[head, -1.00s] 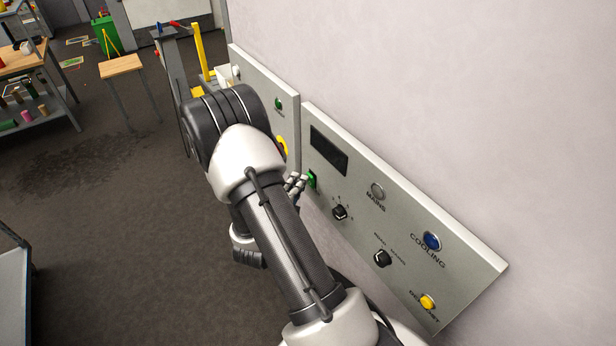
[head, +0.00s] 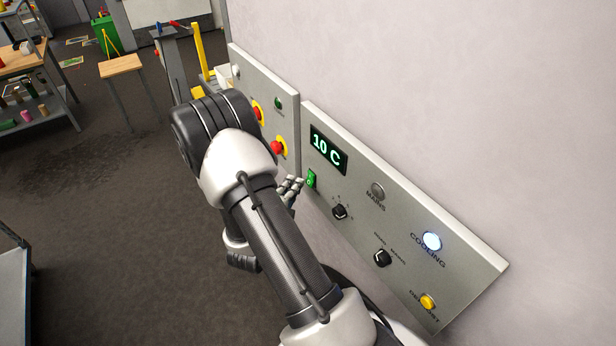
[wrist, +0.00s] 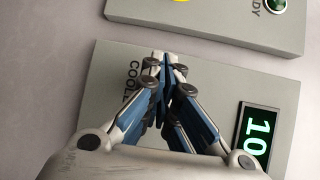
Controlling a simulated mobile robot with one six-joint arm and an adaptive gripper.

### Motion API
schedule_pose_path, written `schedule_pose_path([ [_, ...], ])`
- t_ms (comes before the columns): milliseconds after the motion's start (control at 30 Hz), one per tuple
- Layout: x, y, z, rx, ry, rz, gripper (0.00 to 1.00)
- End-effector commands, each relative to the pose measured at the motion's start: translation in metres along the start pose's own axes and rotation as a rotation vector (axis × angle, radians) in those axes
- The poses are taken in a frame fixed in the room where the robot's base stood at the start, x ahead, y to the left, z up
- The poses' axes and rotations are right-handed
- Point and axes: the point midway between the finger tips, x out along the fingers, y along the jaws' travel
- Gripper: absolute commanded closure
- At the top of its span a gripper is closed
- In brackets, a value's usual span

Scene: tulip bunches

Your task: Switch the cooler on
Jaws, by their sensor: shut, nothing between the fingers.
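The cooler's control panel (head: 462,262) is a grey plate on the wall. Its display (head: 328,150) is lit and reads 10 C in green; in the wrist view part of the display (wrist: 257,137) shows the 10. The COOLING lamp (head: 432,241) glows bright bluish white. A green rocker switch (head: 312,179) sits at the panel's left edge, just below the display. My gripper (head: 292,186) is just left of the switch, a little apart from it. In the wrist view my gripper (wrist: 166,62) has its fingers together and empty, over the panel, hiding the switch.
The panel also has a MAINS lamp (head: 377,191), two black knobs (head: 340,212) (head: 382,258) and a yellow button (head: 428,301). A neighbouring panel with red stop buttons (head: 277,148) adjoins on the left. Open floor (head: 100,230) lies left of my arm.

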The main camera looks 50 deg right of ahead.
Motion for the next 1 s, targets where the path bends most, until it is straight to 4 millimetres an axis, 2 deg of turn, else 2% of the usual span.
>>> schedule_pose_path([
  [167, -0.002, 0.002, 0.002, 0.0, -0.001, 0.0, 1.0],
  [633, -0.032, 0.024, 0.024, 0.0, -0.002, 0.0, 1.0],
  [1000, -0.035, 0.025, 0.025, 0.0, 0.001, 0.0, 1.0],
])
